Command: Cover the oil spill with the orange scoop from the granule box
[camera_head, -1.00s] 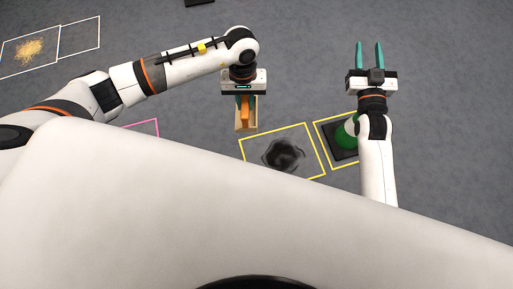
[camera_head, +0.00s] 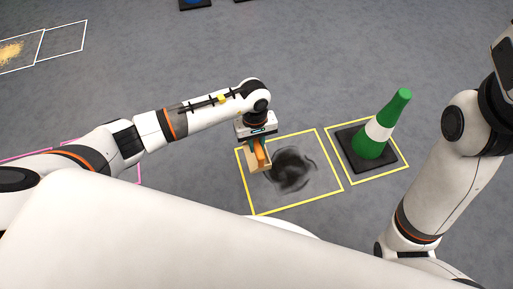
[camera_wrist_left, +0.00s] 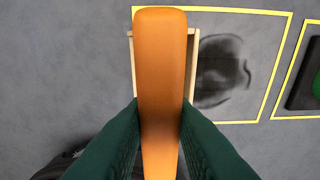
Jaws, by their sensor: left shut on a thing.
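My left gripper (camera_head: 256,138) is shut on the orange scoop (camera_head: 260,153). In the left wrist view the scoop's orange handle (camera_wrist_left: 160,70) runs between the two green fingers, with a pale wooden tray part (camera_wrist_left: 192,60) beneath it. The handle hides most of that part, so I cannot tell what it holds. The oil spill (camera_head: 292,170) is a dark smear inside a yellow floor outline (camera_head: 325,190). The scoop is at the left edge of the spill, and the spill also shows in the left wrist view (camera_wrist_left: 220,72). The granule box is not visible. My right gripper is out of view.
A green and white cone (camera_head: 378,132) stands on a black base in another yellow outline, right of the spill. Yellow granules (camera_head: 10,52) lie in a white outline at far left. My right arm is at the right.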

